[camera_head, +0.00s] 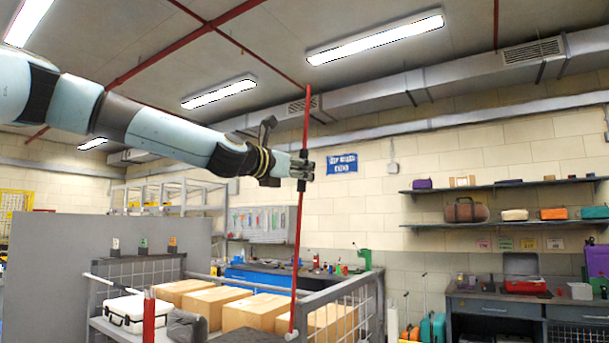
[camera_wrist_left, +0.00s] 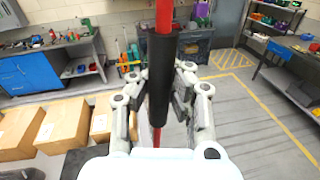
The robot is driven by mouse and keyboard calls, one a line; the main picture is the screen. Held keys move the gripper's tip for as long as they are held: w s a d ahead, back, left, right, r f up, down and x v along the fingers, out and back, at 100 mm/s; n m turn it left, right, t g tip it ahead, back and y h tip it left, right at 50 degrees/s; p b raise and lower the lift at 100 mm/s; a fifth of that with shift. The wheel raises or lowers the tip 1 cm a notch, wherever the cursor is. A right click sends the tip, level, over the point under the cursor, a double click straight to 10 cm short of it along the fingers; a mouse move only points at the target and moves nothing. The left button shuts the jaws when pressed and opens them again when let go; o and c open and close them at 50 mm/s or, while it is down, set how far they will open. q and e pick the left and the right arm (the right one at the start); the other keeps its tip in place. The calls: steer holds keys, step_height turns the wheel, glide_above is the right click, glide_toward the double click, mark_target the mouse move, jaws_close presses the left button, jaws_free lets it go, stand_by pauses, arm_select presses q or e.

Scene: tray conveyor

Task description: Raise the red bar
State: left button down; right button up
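The red bar (camera_head: 298,235) stands nearly upright in the head view, with its top leaning slightly right. Its lower end is at a grey rail. A black sleeve (camera_wrist_left: 160,75) surrounds part of the bar in the left wrist view. My left gripper (camera_head: 302,168) is at this sleeve, with its fingers on both sides and apparently pressed against it. The gripper hides part of the sleeve in the head view. The bar's red part also shows above the sleeve in the left wrist view (camera_wrist_left: 164,15). My right gripper is not in view.
Several cardboard boxes (camera_head: 256,307) and a white case (camera_head: 125,312) rest on the conveyor behind a grey mesh rail (camera_head: 345,292). A short red post (camera_head: 149,318) stands at the front left. A grey panel (camera_head: 80,250) is at the left. The floor (camera_wrist_left: 245,110) to the right is open.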

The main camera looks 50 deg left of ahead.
arm_select(q)
steer(key=shift+d+f+m, duration=0.3)
steer(key=shift+d+f, duration=0.2)
steer(key=shift+d, duration=0.1)
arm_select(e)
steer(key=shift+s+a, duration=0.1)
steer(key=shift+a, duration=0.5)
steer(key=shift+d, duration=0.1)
arm_select(q)
steer(key=c, duration=2)
jaws_free()
steer(key=o, duration=0.8)
steer(key=shift+s+r, duration=0.4)
steer(key=shift+s, duration=0.05)
steer(key=shift+o, duration=0.2)
steer(key=shift+w, duration=0.15)
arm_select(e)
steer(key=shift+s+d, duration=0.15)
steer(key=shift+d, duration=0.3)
arm_select(q)
steer(key=shift+r, duration=0.1)
